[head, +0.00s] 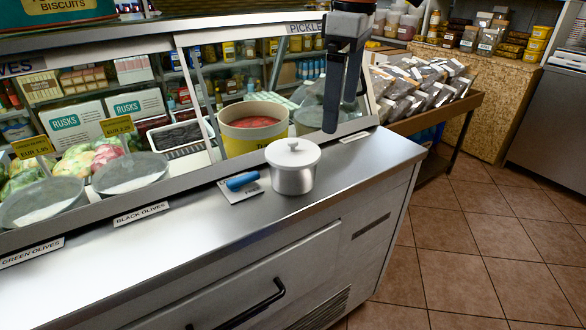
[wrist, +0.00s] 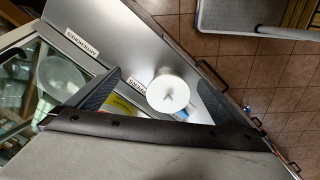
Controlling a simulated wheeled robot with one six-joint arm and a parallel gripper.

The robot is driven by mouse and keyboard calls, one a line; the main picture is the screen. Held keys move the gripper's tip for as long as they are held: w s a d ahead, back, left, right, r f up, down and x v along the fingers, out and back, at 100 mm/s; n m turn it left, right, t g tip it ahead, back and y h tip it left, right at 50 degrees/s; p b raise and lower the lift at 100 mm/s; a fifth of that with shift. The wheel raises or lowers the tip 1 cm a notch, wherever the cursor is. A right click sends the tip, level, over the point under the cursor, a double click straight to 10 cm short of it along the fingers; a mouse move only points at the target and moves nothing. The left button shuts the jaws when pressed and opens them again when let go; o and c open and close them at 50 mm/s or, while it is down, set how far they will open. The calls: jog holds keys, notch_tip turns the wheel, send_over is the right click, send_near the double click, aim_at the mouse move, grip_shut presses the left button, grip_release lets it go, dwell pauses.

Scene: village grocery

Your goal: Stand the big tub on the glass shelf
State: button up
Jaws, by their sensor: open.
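A big yellow tub (head: 239,139) with red contents stands upright in the display case behind the steel counter. A patch of yellow (wrist: 122,104) beside one finger in the wrist view may be its side. The glass shelf (head: 215,34) runs above the case, with a PICKLES label at its right end. My gripper (head: 340,112) is open and empty, pointing down to the right of the tub, above the counter's right end. In the wrist view the white lidded pot shows between my fingers, lower down.
The white lidded pot (head: 293,178) and a blue-handled tool (head: 242,181) rest on the counter in front of the tub. Grey bowls (head: 130,180) stand left in the case. A BISCUITS tin (head: 55,12) occupies the shelf's left end. Tiled floor lies open at right.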

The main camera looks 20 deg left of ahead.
aim_at(293, 167)
jog(key=s+a+r+n, duration=0.2)
jog(key=a+n, duration=0.1)
jog(key=a, duration=0.6)
jog(key=shift+g+h, duration=0.3)
jog(key=f, duration=1.7)
jog(key=shift+w+d+f, duration=0.15)
jog(key=shift+d, duration=0.05)
jog(key=c, duration=1.2)
jog(key=shift+o, duration=0.2)
